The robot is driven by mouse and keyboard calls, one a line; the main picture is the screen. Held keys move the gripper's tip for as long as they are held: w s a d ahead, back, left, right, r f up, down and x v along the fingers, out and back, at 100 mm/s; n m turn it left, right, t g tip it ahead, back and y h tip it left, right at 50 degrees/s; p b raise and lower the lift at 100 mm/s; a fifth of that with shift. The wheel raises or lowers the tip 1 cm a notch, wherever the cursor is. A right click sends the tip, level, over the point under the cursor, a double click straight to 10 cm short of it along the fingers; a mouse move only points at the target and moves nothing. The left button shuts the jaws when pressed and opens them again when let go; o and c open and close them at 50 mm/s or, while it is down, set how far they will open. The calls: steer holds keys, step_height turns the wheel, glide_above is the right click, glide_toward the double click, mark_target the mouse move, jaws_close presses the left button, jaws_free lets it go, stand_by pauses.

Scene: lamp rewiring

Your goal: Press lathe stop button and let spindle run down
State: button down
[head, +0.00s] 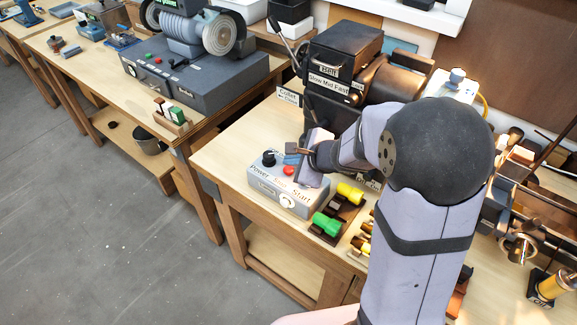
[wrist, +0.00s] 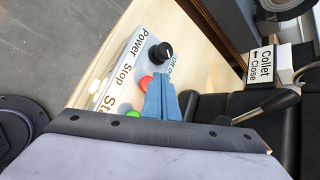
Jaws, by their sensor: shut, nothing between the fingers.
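A grey control box (head: 265,190) stands on the bench near its left edge, with labels Power, Stop and Start. It carries a black knob (head: 269,158) and a red stop button (head: 288,170). The wrist view shows the red button (wrist: 146,82), the black knob (wrist: 161,51) and a green button (wrist: 133,114) partly behind my wrist. My gripper (head: 291,159) is shut and empty. Its blue fingers (wrist: 162,80) reach over the box beside the red button; I cannot tell if they touch it. The dark lathe headstock (head: 338,50) stands behind; whether its spindle turns cannot be seen.
A lever with a Collet Close sign (wrist: 264,66) is right of my fingers in the wrist view. Green (head: 326,223) and yellow (head: 350,193) parts sit in holders right of the box. A bench grinder (head: 185,30) stands on the left bench.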

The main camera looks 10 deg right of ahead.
mark_target(291, 172)
stand_by(0.3)
steer(key=shift+r+p, duration=2.15)
steer(key=shift+r, duration=0.4)
